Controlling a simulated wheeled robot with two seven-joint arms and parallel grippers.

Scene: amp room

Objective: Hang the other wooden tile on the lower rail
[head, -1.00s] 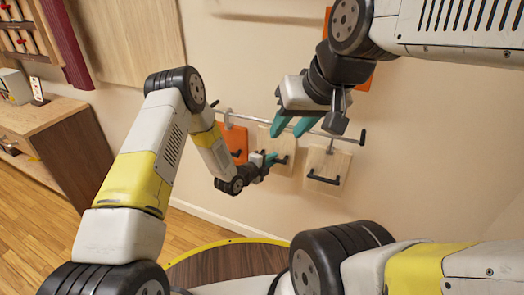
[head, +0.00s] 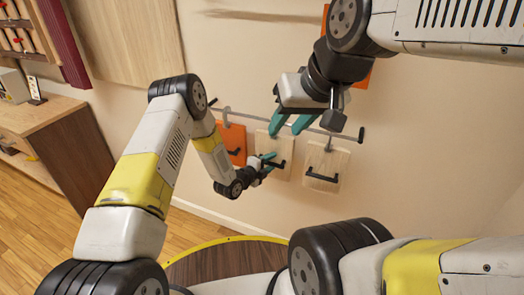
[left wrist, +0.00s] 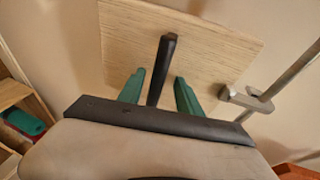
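The middle wooden tile (head: 283,150) is at the rail (head: 232,113), between an orange tile and another wooden tile (head: 328,163). Its top edge is partly behind my right gripper, so I cannot see how it sits on the rail. My left gripper (head: 267,168) is at this tile's black handle. In the left wrist view the green fingers (left wrist: 160,95) stand on either side of the handle (left wrist: 165,62), with gaps on both sides. My right gripper (head: 291,123) is open, with fingers apart in front of the rail above the tile.
The orange tile (head: 232,138) is close to the left of my left gripper. The right wooden tile is at the rail's right part. A metal clip (left wrist: 245,98) on the rail is close to the tile edge. A round table (head: 225,262) is below, and a wooden cabinet (head: 60,140) stands left.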

